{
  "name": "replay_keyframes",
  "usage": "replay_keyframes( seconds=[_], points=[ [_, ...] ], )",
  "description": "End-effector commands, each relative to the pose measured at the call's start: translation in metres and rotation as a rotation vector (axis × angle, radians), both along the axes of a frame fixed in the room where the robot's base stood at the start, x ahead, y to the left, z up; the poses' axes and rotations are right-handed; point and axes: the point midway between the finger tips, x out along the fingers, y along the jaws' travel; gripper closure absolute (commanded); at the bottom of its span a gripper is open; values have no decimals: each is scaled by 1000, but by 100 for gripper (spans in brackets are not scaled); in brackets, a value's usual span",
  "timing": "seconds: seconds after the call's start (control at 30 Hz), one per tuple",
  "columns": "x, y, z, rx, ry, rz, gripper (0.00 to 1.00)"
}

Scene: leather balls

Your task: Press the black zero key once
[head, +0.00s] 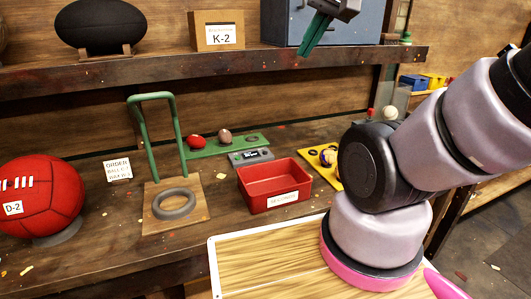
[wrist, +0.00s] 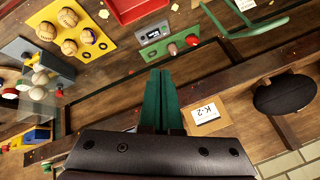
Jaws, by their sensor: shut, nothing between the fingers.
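A small grey device (head: 250,156) with a dark display lies on the bench, between the green board and the red tray. It also shows in the wrist view (wrist: 154,32), near the top middle. The black zero key is too small to make out for certain in either view. My gripper (head: 309,52) has green fingers and is shut and empty. It is raised at shelf height, well above the device and apart from it. In the wrist view the fingertips (wrist: 161,72) point toward the bench, below the device in the picture.
A red tray (head: 274,200) sits just in front of the device. A green board (head: 205,148) with two balls lies behind it. The upper shelf (head: 150,68) holds a black ball (head: 100,24), a K-2 box (head: 217,44) and a blue-grey box (head: 350,28). A green hoop stand (head: 132,122) stands left.

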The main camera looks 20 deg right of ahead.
Motion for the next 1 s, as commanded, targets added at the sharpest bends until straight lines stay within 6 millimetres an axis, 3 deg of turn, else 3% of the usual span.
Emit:
replay_keyframes(
  seconds=[0.67, 0.83, 1.0],
  points=[
    [4, -1, -1, -9, -1, 3, 100],
    [32, -13, -7, -85, -13, 33, 100],
    [86, -32, -23, -231, -42, 108, 100]
  ],
)
